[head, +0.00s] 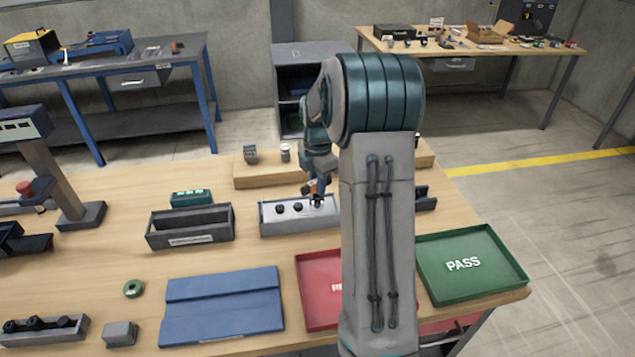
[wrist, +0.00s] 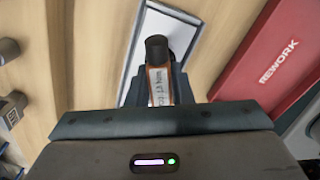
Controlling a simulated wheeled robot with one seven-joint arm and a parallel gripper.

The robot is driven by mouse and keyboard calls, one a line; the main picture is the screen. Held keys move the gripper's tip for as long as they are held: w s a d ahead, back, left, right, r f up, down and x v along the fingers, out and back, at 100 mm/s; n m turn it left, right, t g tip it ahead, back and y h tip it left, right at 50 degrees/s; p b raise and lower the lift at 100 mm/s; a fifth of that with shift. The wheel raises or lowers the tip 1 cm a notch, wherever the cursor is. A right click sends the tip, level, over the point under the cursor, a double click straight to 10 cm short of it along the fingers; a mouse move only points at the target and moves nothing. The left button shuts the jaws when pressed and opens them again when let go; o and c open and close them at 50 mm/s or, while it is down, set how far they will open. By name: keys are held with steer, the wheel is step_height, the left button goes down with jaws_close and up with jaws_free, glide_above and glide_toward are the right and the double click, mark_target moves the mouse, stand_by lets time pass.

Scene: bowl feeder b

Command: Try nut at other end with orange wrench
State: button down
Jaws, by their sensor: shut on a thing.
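My gripper (head: 317,192) is at the right part of a pale grey block (head: 270,226) with dark round pieces (head: 298,208) on its top. It is shut on the orange wrench (head: 311,185), of which only a little orange shows in the head view. In the wrist view my gripper (wrist: 160,95) has the orange wrench (wrist: 158,86) between its fingers, with orange edges, a pale label and a dark round end. Behind that end lies a white surface with a dark border (wrist: 133,60). I cannot tell whether the wrench touches a nut.
A dark grey bin (head: 190,240) stands left of the block. A blue mat (head: 222,318), a red tray (head: 312,262) and a green PASS tray (head: 492,288) lie in front. A wooden riser (head: 262,178) is behind.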

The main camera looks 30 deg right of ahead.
stand_by(0.4)
steer(key=shift+r, duration=0.2)
steer(key=shift+r+p, duration=1.8)
steer(key=shift+r, duration=0.6)
steer(key=shift+f, duration=0.1)
